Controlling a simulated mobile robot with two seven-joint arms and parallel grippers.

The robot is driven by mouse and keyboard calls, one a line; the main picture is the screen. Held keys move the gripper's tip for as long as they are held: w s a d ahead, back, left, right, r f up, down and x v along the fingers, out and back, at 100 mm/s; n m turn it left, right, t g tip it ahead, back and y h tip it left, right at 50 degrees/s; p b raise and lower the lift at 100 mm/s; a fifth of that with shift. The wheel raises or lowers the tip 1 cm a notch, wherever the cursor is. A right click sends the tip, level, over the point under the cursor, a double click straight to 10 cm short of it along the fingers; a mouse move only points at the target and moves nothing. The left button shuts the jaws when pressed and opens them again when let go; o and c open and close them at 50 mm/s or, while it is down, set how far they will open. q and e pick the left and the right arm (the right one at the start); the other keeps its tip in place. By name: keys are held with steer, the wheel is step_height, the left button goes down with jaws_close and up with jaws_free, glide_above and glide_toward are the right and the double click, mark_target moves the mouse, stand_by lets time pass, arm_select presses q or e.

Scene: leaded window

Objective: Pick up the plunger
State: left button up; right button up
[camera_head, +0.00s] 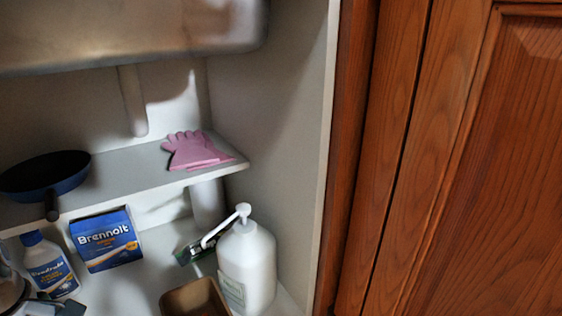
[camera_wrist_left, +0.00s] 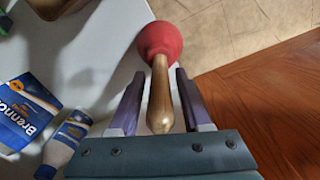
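The plunger shows only in the left wrist view, with a red rubber cup (camera_wrist_left: 160,40) at the top and a wooden handle (camera_wrist_left: 160,90) running down toward my gripper. My left gripper (camera_wrist_left: 158,74) is open, with one finger on each side of the handle and a visible gap on both sides. The handle's end lies near the gripper's palm; I cannot tell its exact depth between the fingers. The plunger is not visible in the head view. A grey part at the head view's lower left corner may be my left arm. My right gripper is not in view.
A blue Brennolt box (camera_head: 105,240), a white-and-blue bottle (camera_head: 50,265), a brown container (camera_head: 195,298) and a white pump bottle (camera_head: 246,265) stand in the cabinet's lower part. A pan (camera_head: 45,175) and pink gloves (camera_head: 195,150) lie on the shelf (camera_head: 130,180) above. A wooden door (camera_head: 470,180) stands right.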

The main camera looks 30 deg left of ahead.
arm_select(q)
jaws_close()
stand_by(1.1)
